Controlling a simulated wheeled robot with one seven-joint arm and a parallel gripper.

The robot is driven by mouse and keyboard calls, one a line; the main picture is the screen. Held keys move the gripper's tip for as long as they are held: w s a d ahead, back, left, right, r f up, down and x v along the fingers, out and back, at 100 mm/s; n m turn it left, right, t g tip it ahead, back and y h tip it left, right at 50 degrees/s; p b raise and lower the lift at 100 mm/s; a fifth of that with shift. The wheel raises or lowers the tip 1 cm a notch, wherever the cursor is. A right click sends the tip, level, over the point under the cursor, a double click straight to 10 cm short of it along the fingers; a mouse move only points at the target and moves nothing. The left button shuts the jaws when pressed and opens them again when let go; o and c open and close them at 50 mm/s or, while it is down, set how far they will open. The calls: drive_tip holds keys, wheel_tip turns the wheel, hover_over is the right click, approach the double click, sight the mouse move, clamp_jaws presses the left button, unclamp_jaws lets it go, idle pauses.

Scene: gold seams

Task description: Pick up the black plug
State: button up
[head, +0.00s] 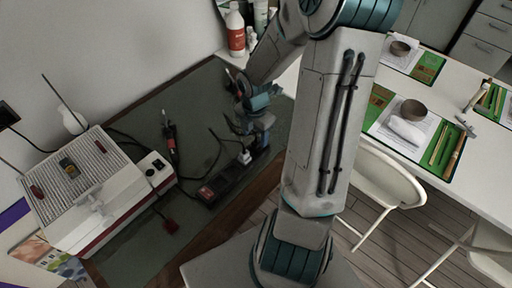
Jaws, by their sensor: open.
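A black power strip (222,184) with a red switch at its near end lies on the dark green mat (190,222). A white plug (244,157) sits on the strip. A dark cable runs to the strip beside the white plug. The black plug is not clearly distinguishable there; dark shapes near the cable's end merge with the strip and my fingers. My gripper (252,132) is open, pointing down just above the far part of the strip, close to the white plug. I cannot tell whether anything lies between its fingers.
A white and red machine (104,207) with a ribbed top stands at left. A red and black tool (170,138) lies on the mat. A white bottle with a red label (236,36) stands at the back. A white table (490,188) and chairs are at right.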

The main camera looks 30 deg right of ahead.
sight(256, 141)
wheel_tip(256, 141, down, 4)
drive_tip(key=shift+d+f+b, duration=0.15)
drive_tip(key=shift+f+b, duration=0.05)
drive_tip(key=shift+b, duration=0.2)
clamp_jaws()
drive_tip(key=shift+r, duration=0.15)
drive_tip(key=r, duration=0.1)
drive_tip(key=r+p, duration=0.1)
drive_tip(key=r, duration=0.2)
drive_tip(key=shift+s+d+r, duration=0.1)
drive_tip(key=shift+d+r, duration=0.2)
drive_tip(key=shift+r, duration=0.05)
drive_tip(key=s+d+r+p, duration=0.7)
drive_tip(key=d+r+p, duration=0.1)
drive_tip(key=r, duration=0.3)
drive_tip(key=shift+d+p, duration=0.3)
drive_tip(key=shift+p, duration=0.45)
